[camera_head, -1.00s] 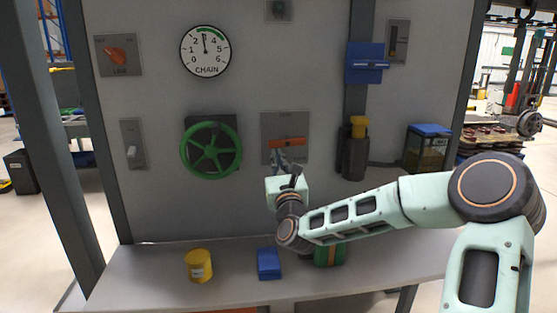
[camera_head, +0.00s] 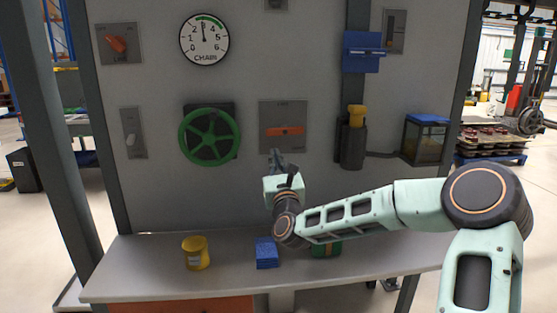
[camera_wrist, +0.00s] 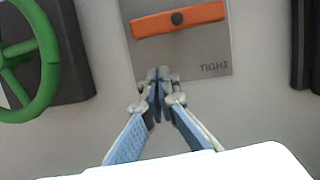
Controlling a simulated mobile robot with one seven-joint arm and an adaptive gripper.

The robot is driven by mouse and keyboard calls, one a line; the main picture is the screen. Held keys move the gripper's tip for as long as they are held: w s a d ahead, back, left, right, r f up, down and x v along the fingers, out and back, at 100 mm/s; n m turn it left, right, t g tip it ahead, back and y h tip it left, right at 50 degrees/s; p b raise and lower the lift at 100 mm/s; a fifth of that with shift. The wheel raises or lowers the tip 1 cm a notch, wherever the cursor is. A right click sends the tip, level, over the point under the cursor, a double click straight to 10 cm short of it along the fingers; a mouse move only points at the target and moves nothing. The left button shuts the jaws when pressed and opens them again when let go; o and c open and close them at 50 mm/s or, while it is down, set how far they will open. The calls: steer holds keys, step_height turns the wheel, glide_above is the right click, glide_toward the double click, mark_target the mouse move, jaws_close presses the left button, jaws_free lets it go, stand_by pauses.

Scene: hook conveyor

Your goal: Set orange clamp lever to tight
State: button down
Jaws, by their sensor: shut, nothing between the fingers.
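The orange clamp lever (camera_head: 284,131) lies about level across its grey plate (camera_head: 297,148) on the wall panel. In the wrist view the lever (camera_wrist: 200,15) shows as an orange bar on a dark pivot, its right end slightly raised. The word TIGHT stands on the plate's lower right (camera_wrist: 214,68); the upper label is too small to read in the head view. My gripper (camera_head: 276,154) is below the lever and apart from it. In the wrist view my gripper (camera_wrist: 158,75) is shut and empty, its tips over the plate's lower edge.
A green handwheel (camera_head: 209,134) is left of the plate. A dark holder with a yellow-topped item (camera_head: 356,115) is at right. On the bench (camera_head: 140,270) stand a yellow can (camera_head: 196,253), a blue block (camera_head: 267,253) and a green box (camera_head: 327,249), partly behind my arm.

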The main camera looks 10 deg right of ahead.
steer(key=v, duration=1)
steer(key=shift+p, duration=0.35)
steer(key=shift+f, duration=0.1)
